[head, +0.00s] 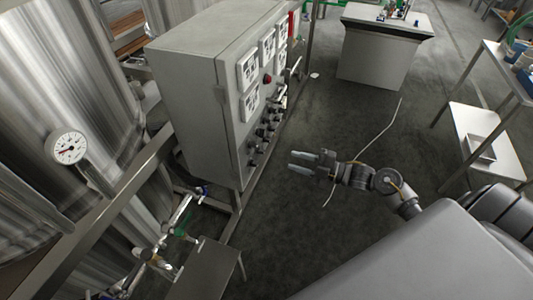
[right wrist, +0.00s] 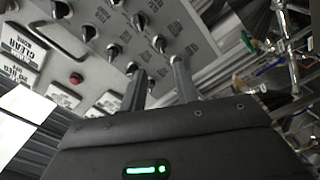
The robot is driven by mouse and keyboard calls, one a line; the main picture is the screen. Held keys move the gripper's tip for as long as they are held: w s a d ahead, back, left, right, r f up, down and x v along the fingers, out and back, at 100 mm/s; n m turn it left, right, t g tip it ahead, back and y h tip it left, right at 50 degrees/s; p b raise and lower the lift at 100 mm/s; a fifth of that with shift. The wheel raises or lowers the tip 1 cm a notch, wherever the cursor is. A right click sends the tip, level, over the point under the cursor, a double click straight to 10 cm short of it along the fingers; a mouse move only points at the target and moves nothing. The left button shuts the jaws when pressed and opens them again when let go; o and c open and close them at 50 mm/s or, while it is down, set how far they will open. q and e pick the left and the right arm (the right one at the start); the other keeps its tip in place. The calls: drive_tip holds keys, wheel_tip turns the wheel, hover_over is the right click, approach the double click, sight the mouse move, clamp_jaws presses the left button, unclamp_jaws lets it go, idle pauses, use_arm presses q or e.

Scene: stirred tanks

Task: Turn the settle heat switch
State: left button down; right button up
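A grey control cabinet (head: 190,85) stands left of centre in the head view. Its front carries several black rotary switches (head: 265,132), low on the panel. In the right wrist view the switches (right wrist: 160,44) show in slanted rows with small labels. I cannot read which one is the settle heat switch. My right gripper (head: 289,161) is to the right of the panel, its fingers pointing at the lower switches. The fingers (right wrist: 158,75) are apart with nothing between them, and seem clear of the panel. My left gripper is not in view.
Large steel tanks (head: 65,90) with a dial gauge (head: 69,148) stand at the left. Pipes and valves (head: 175,215) run below the cabinet. A red button (right wrist: 76,79) and label plates sit beside the switches. A grey bench (head: 375,60) stands behind; open floor lies right of the cabinet.

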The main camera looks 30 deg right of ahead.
sight(261, 151)
drive_tip(key=p+x, duration=0.2)
drive_tip(key=x, duration=0.8)
drive_tip(key=shift+w+a+p, duration=0.2)
drive_tip(key=shift+w+p, duration=0.1)
drive_tip(key=shift+p, duration=0.05)
drive_tip(key=shift+c, duration=0.4)
clamp_jaws()
